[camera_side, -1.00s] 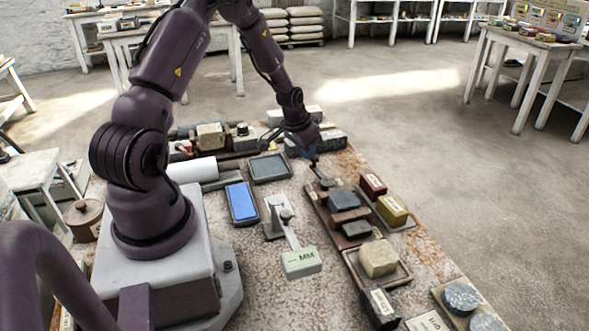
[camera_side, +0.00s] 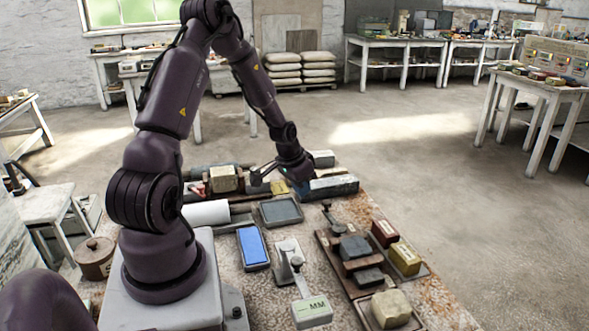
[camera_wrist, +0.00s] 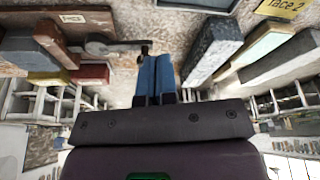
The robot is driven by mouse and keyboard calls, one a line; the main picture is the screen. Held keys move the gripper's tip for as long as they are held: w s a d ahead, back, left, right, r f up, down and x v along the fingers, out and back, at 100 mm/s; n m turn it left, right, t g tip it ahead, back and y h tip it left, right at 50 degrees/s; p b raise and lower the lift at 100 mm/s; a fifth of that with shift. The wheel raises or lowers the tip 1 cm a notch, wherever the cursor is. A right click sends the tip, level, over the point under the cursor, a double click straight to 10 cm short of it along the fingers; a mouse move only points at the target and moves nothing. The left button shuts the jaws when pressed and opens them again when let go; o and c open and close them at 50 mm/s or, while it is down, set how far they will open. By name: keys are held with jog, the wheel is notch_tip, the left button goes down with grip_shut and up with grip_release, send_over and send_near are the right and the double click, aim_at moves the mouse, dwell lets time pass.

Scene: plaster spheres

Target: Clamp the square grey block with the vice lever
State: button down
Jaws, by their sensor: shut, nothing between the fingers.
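The vice (camera_side: 328,262) is a long brown fixture on the right half of the bench. A square grey block (camera_side: 355,247) sits in it, with a brown piece in front; whether the block is gripped I cannot tell. The vice lever (camera_side: 328,213), with a dark knob, stands at the vice's far end. In the wrist view the lever (camera_wrist: 112,47) runs sideways, its knob near my fingertips in the picture. My gripper (camera_wrist: 156,58) has blue fingers, shut and empty. In the side view my gripper (camera_side: 303,186) is beyond the lever and apart from it.
A long grey stone block (camera_side: 333,187) lies close to my gripper. Red (camera_side: 384,233) and yellow (camera_side: 404,259) blocks stand right of the vice. A blue pad (camera_side: 253,247), a dark tray (camera_side: 280,212) and a weighted MM stand (camera_side: 312,312) are to its left.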

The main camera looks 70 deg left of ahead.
jog(key=v, duration=0.7)
jog(key=shift+s+a+r, duration=0.2)
jog(key=shift+a, duration=0.25)
jog(key=s+d+r+m, duration=0.1)
jog(key=s+d+r, duration=0.2)
jog(key=d+r, duration=0.3)
jog(key=s+d+r+m+t, duration=0.1)
jog(key=d+r, duration=0.5)
jog(key=d, duration=0.6)
jog(key=s+d+r+m+t+h, duration=0.1)
jog(key=s+d+r, duration=0.3)
jog(key=d+r, duration=0.3)
jog(key=d, duration=0.3)
jog(key=shift+s+m, duration=0.3)
jog(key=shift+s, duration=0.05)
